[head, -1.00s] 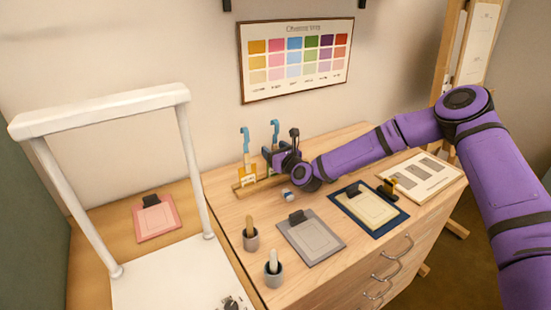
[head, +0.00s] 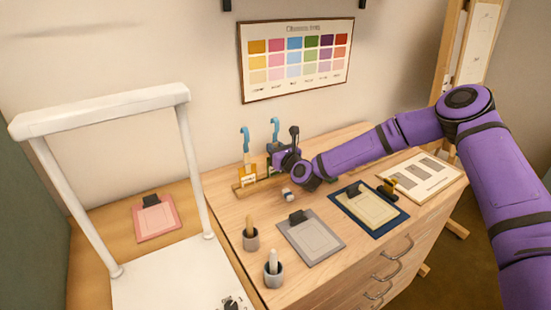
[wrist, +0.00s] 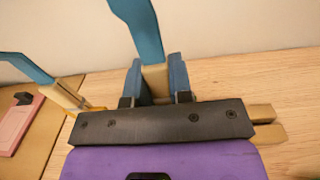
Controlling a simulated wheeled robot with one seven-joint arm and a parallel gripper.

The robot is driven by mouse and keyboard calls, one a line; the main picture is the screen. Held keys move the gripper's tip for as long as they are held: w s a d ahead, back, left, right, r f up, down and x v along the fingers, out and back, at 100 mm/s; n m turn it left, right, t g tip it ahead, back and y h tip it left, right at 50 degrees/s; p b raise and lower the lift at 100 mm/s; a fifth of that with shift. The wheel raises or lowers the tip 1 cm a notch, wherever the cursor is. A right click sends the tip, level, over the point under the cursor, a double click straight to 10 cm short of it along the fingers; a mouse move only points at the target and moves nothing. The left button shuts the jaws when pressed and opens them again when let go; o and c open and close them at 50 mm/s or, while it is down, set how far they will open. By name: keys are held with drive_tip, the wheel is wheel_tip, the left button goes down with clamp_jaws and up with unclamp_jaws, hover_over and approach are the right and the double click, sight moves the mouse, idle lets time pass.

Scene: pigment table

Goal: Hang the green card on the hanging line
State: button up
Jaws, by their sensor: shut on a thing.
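The tool's lower end is hidden. A pale yellow-green card (head: 366,208) with a dark clip lies on a navy mat (head: 388,226), apart from my gripper; it looks the nearest to green. I cannot pick out a thin hanging line; a white frame (head: 100,112) with a crossbar stands at the left.
A second hook tool (head: 245,142) stands in the rack, left of my gripper. A grey card (head: 310,243), a pink card (head: 156,218) and two cups (head: 251,240) with handles lie or stand nearby. A printed board (head: 420,177) lies at the right.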

sight(275, 142)
drive_tip(key=shift+r, duration=1.75)
drive_tip(key=s+d+r, duration=0.3)
drive_tip(key=s+d, duration=0.2)
drive_tip(key=s, duration=0.3)
drive_tip(key=shift+s+d, duration=0.15)
drive_tip(key=shift+d, duration=0.2)
idle(0.4)
